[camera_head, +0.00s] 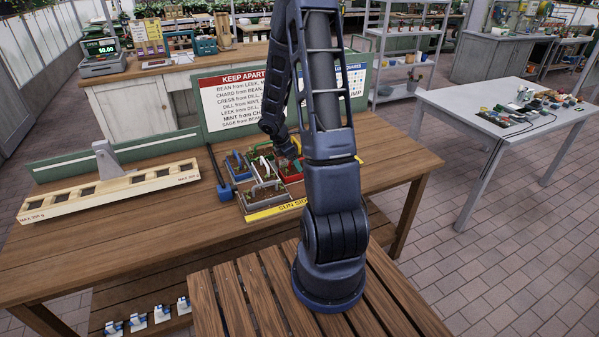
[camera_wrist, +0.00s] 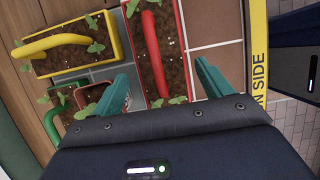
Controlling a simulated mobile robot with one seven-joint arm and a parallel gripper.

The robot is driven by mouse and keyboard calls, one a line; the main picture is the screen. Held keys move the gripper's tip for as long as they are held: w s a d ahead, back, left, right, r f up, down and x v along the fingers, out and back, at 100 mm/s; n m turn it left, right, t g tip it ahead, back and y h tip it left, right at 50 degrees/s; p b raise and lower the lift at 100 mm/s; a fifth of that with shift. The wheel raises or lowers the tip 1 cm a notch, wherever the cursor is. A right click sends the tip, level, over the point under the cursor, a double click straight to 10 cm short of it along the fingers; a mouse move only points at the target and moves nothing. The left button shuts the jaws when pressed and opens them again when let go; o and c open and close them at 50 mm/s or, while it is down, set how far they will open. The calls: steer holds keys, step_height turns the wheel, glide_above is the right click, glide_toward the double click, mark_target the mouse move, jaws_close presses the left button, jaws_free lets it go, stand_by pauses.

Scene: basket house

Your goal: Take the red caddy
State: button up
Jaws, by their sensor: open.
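The red caddy (camera_wrist: 182,45) is a red-rimmed tray of soil with seedlings and an arched red handle (camera_wrist: 153,50). It lies just ahead of my gripper in the wrist view. In the head view the red caddy (camera_head: 292,178) is partly hidden by my arm. My gripper (camera_wrist: 163,88) is open and empty, its two teal fingers apart. The fingers appear on either side of the caddy's near end in the picture, with the handle between and beyond them. I cannot tell whether either finger touches anything.
A yellow caddy (camera_wrist: 68,38) and a green handle (camera_wrist: 53,120) are left of the red caddy. A blue caddy (camera_head: 237,177) and a grey one (camera_head: 268,209) stand close by. A sign board (camera_head: 235,103) stands behind. Bare tiles (camera_wrist: 214,30) lie right of the red caddy.

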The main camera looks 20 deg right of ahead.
steer(key=shift+x, duration=2.6)
steer(key=shift+d, duration=0.2)
steer(key=c, duration=1)
steer(key=shift+r, duration=0.1)
steer(key=shift+r, duration=0.1)
